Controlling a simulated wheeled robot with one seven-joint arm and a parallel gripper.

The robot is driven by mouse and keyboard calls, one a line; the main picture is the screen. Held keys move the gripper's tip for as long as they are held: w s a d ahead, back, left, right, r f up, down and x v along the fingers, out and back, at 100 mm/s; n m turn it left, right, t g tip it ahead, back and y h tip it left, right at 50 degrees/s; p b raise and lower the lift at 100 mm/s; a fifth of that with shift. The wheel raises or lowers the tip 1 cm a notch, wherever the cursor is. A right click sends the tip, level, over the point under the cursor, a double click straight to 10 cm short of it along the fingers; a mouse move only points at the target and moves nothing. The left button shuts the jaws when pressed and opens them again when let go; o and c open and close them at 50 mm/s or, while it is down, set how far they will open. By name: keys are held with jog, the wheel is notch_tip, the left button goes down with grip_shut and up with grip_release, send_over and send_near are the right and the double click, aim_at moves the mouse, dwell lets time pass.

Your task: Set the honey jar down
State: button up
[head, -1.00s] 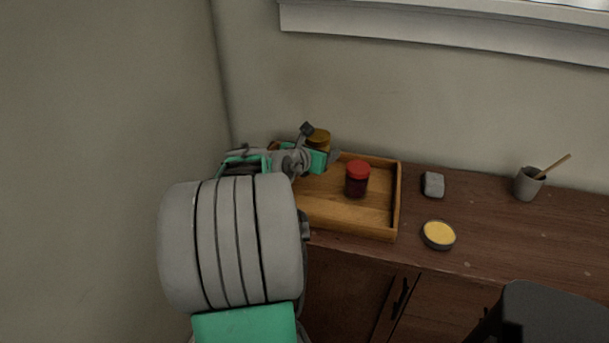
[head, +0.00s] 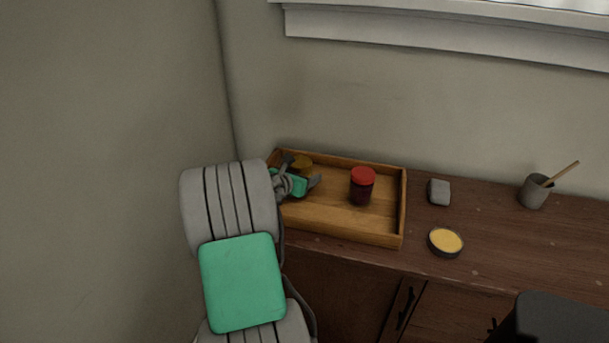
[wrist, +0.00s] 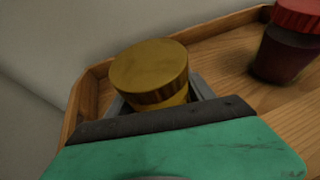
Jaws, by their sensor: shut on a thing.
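The honey jar has a gold-yellow lid (wrist: 150,72), which fills the middle of the wrist view; its body is mostly hidden by my gripper. In the head view the honey jar (head: 302,163) shows at the back left of the wooden tray (head: 345,235). My gripper (head: 305,180) is shut on the honey jar, with a grey finger on each side of it in the wrist view (wrist: 160,100). The jar is low, inside the tray's walls. I cannot tell whether its base touches the tray floor.
A red-lidded dark jar (head: 362,187) stands in the tray to the right of the honey jar; it also shows in the wrist view (wrist: 288,45). On the dark wooden cabinet (head: 490,230) are a grey block (head: 439,192), a yellow-filled tin (head: 445,242) and a grey cup (head: 535,192) with a stick.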

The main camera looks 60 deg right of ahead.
jog(key=o, duration=1.8)
jog(key=shift+r, duration=0.2)
jog(key=p+v, duration=0.1)
jog(key=v, duration=1)
jog(key=shift+f, duration=0.1)
jog(key=shift+a+r, duration=0.2)
jog(key=shift+a, duration=0.3)
